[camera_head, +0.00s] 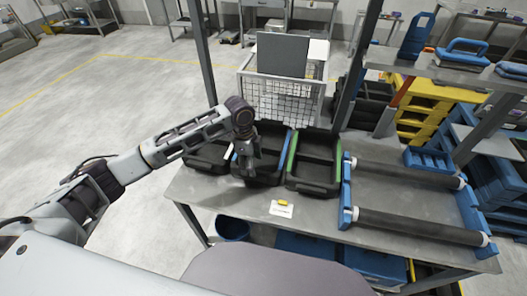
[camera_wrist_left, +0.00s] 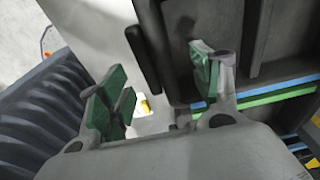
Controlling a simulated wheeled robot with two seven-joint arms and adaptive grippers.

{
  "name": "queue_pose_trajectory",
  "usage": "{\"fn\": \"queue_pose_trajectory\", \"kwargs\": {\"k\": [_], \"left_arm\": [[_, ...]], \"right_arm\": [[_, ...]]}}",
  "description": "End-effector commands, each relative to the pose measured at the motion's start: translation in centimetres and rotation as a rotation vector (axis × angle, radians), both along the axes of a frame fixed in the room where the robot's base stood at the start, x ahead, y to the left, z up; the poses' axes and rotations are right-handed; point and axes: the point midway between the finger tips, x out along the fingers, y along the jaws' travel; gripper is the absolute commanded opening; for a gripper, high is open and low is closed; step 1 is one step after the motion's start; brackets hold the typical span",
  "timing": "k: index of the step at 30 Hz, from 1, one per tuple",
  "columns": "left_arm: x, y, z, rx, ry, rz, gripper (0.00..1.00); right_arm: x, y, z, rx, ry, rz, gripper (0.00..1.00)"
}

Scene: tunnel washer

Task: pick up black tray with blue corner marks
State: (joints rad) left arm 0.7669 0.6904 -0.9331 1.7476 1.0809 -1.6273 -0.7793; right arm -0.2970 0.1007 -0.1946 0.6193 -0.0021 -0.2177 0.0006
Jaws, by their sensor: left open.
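Three black trays stand side by side on the grey table. The middle tray (camera_head: 269,162) has blue strips along its side edges, so it appears to be the blue-marked one; its corners are too small to read. It also shows in the left wrist view (camera_wrist_left: 262,40), upper right. My left gripper (camera_head: 247,172) points down at the front left part of this tray and hides some of it. In the wrist view the left gripper (camera_wrist_left: 155,85) is open, its green-padded fingers apart, with dark tray edges near and between them. Contact cannot be told. My right gripper is not in view.
The right tray (camera_head: 313,184) has green edges; the left tray (camera_head: 205,165) is partly behind my arm. A white card with a yellow item (camera_head: 282,206) lies in front. A roller rack (camera_head: 410,226) is at right. A wire cart (camera_head: 280,97) stands behind.

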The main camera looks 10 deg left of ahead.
Motion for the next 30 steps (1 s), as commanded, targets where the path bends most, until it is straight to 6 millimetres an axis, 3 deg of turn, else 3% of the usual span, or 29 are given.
{"fn": "queue_pose_trajectory", "kwargs": {"k": [13, 24, 30], "left_arm": [[-0.1, -0.1, -0.5, 0.0, 0.001, 0.0, 0.64], [-0.8, -0.7, -4.2, 0.0, 0.001, 0.0, 0.64], [-0.8, -0.8, -5.2, 0.0, 0.0, -0.001, 0.64]], "right_arm": [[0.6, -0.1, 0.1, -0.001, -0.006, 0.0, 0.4], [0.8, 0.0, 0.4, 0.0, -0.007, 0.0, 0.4], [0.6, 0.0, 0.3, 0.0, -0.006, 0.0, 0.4]]}}
